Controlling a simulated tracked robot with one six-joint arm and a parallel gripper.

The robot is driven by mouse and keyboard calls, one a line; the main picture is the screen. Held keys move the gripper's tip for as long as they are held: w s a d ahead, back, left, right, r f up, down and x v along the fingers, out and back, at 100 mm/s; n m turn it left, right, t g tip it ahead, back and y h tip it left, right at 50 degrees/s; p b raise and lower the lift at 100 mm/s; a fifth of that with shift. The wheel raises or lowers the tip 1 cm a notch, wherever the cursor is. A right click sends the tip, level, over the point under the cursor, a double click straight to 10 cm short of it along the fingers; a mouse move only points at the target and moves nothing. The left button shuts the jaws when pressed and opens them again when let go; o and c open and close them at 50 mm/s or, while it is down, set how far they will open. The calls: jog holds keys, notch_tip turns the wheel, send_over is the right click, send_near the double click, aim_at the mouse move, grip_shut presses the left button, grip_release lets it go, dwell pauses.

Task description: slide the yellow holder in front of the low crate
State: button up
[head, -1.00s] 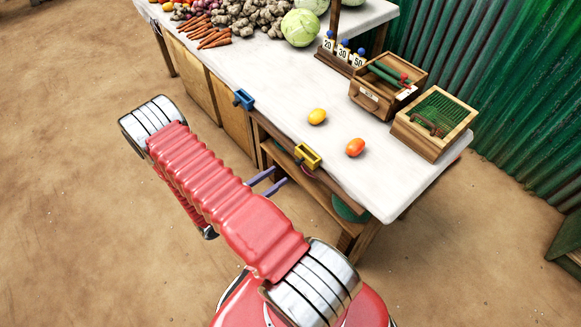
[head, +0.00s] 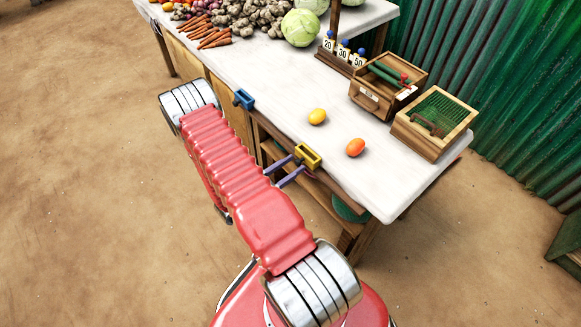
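The yellow holder (head: 309,155) sits on the wooden rail (head: 335,187) along the table's front edge. My gripper (head: 299,163) shows as two purple fingers coming from the left, from behind my red arm. The fingers are apart, and their tips reach the near face of the holder. I cannot tell whether they touch it. Two wooden crates stand at the table's right end: one with a green roller and a label (head: 369,99), and one with a green ribbed top (head: 421,142). I cannot tell for sure which is the low crate.
A blue holder (head: 243,99) sits farther left along the same edge. A yellow fruit (head: 317,117) and an orange fruit (head: 355,147) lie on the white tabletop (head: 280,90). Numbered cards (head: 343,53) stand behind. The rail right of the yellow holder looks clear.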

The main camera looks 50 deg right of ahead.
jog(key=shift+c, duration=0.2)
grip_shut()
